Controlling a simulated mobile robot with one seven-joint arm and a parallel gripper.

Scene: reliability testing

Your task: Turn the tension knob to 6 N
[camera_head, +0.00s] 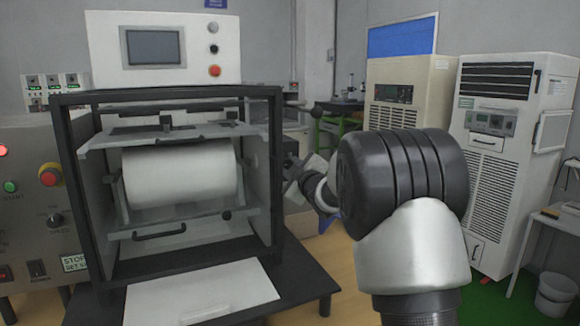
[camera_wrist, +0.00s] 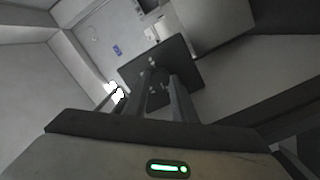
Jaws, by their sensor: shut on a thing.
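The test machine (camera_head: 272,160) has a black open-front frame with a white roller (camera_head: 180,172) inside. My arm reaches from the right to the frame's right side, where my gripper (camera_head: 292,182) is small and partly hidden by my wrist. In the wrist view, the two dark fingers of my gripper (camera_wrist: 160,92) come close together in front of a dark square plate (camera_wrist: 190,75). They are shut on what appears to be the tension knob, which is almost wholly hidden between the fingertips. No scale or 6 N mark can be read in either view.
A white display box (camera_head: 105,45) with buttons stands on the machine. A control panel (camera_head: 25,200) with a red stop button and a black dial is at the left. A white plate (camera_head: 200,295) lies in front. Tall cabinets (camera_head: 500,165) stand at the right behind my arm.

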